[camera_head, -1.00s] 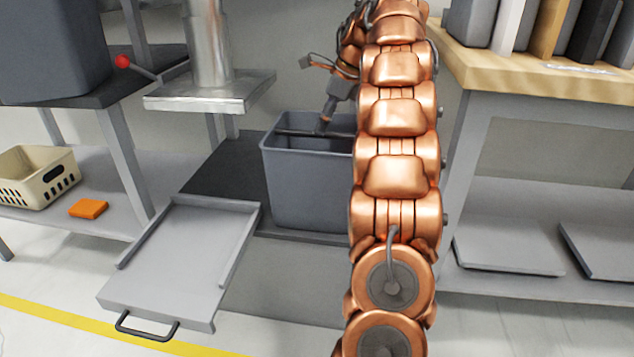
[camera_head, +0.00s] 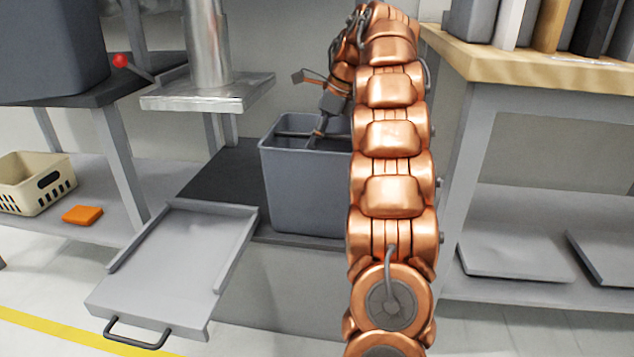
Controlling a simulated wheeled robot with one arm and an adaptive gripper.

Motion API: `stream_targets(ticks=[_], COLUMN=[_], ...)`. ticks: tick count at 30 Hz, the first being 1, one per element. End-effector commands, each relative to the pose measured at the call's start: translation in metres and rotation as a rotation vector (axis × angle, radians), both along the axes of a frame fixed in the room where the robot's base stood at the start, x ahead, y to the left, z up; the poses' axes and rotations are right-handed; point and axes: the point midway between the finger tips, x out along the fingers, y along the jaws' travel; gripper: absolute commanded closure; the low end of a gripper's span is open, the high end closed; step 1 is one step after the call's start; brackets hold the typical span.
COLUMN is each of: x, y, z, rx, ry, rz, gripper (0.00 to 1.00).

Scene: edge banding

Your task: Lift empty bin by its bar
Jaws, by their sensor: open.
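The part of the inside that shows looks empty. My gripper (camera_head: 315,140) points down at the bin's mouth, close to the bar. It is open, with its fingers small and partly blended with the bar, so I cannot tell whether they touch or straddle it.
A grey tray (camera_head: 170,270) with a dark handle lies in front left of the bin. A metal duct with a flat plate (camera_head: 208,95) hangs above left. A wood-topped bench (camera_head: 545,75) stands right. A cream basket (camera_head: 35,190) and orange block (camera_head: 82,214) lie on the left shelf.

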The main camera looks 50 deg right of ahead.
Motion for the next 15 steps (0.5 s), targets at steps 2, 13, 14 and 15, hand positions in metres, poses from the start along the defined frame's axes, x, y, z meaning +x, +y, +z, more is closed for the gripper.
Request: stream_targets(ticks=[2,13,14,15], x=[-0.001,-0.0002,-0.0002,-0.0001], y=[-0.0015,0.0006,0.0006,0.0006], z=[-0.0011,-0.0057,-0.0057,-0.0056], rx=[-0.002,0.002,0.002,0.002], ry=[0.001,0.003,0.003,0.003], rz=[-0.003,0.002,0.002,0.002], gripper=[0.54,0.54,0.54,0.54])
